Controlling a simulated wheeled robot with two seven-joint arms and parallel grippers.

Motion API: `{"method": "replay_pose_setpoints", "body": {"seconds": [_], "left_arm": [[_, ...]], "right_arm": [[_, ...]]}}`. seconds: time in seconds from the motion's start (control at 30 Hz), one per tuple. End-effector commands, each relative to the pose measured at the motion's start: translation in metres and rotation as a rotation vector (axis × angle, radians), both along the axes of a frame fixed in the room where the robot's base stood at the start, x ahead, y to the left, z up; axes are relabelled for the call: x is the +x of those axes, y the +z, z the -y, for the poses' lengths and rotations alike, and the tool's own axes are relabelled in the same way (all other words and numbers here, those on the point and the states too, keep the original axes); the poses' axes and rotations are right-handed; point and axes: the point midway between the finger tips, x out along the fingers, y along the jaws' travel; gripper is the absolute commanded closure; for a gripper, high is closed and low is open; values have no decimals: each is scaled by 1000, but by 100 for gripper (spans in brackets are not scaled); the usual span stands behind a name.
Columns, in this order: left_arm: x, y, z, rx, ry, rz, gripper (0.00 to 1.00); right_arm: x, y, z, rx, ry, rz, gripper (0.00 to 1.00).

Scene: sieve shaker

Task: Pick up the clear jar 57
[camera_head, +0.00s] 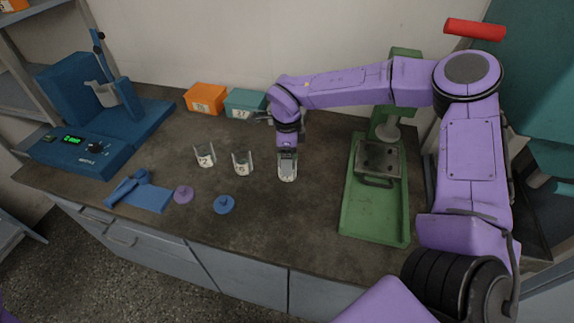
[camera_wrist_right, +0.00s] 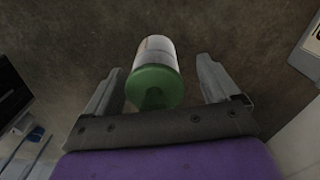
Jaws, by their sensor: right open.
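My right gripper (camera_head: 288,154) points down over a small clear jar (camera_head: 288,172) on the dark worktop. In the right wrist view the gripper (camera_wrist_right: 160,72) is open, with one finger on each side of this jar (camera_wrist_right: 155,46) and gaps between.
A purple lid (camera_head: 183,194) and a blue lid (camera_head: 223,204) lie in front of the jars. An orange box (camera_head: 206,98) and a teal box (camera_head: 246,103) stand behind. A green tray (camera_head: 375,231) is at the right, and a blue machine (camera_head: 80,140) is at the left.

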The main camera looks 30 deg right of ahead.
Motion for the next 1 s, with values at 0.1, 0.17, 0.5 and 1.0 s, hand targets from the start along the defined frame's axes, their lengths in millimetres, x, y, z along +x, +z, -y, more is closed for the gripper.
{"method": "replay_pose_setpoints", "body": {"seconds": [0.1, 0.17, 0.5, 1.0], "left_arm": [[-1, 0, 0, 0, 0, -1, 51], [-1, 0, 0, 0, 0, -1, 51], [0, 0, 0, -1, 0, -1, 51], [0, -6, 0, -1, 0, -1, 51]], "right_arm": [[0, 1, -1, 0, 1, 1, 11], [1, 1, -1, 0, 2, 1, 28], [0, 1, -1, 1, 3, 1, 76], [-4, 41, -8, 2, 5, 5, 76]]}}
